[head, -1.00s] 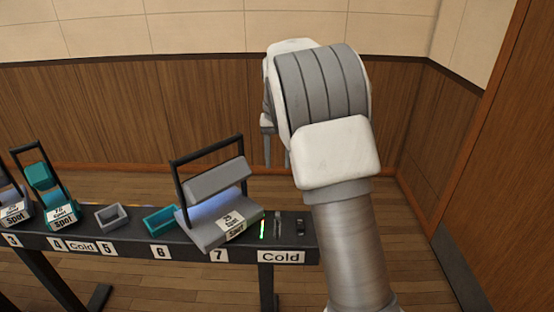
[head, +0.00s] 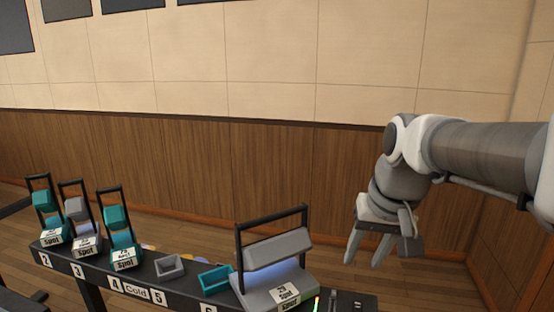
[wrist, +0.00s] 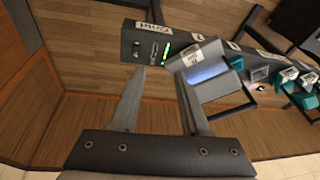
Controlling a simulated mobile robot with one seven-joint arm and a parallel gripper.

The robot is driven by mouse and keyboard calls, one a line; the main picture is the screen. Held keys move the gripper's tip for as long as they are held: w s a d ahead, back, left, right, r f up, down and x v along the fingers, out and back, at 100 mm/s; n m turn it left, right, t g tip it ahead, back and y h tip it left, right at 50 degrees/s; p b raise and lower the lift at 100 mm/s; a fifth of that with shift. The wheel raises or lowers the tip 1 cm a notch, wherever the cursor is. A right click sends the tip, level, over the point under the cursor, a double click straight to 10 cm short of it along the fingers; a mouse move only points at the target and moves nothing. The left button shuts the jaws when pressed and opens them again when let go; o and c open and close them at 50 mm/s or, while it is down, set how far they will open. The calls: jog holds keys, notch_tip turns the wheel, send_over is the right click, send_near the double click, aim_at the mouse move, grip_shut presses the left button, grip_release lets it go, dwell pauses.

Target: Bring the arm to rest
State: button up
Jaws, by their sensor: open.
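My gripper (head: 366,246) is in the right half of the head view, raised at the right end of the long dark bench, its fingers pointing down. Its fingers are apart with nothing between them. In the wrist view my gripper (wrist: 160,82) shows two spread grey fingers. The bench end and a grey spot fixture lie beyond the fingertips. My arm (head: 490,152) comes in from the right edge of the head view.
The bench (head: 130,282) carries a large grey spot fixture (head: 280,250), smaller teal and grey fixtures, a grey tray (head: 170,267) and a teal tray (head: 215,278). A lit green fader strip (wrist: 166,54) is near the bench end. A wood-panelled wall (head: 200,160) stands behind.

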jog(key=s+f+n+t, duration=0.15)
jog(key=s+f, duration=0.25)
jog(key=s, duration=0.9)
notch_tip(320, 180, up, 13)
jog(key=p, duration=1.2)
jog(key=shift+a+r+t+h+p, duration=0.15)
jog(key=shift+a+t+h+p, duration=0.2)
jog(key=shift+a+h+p, duration=0.1)
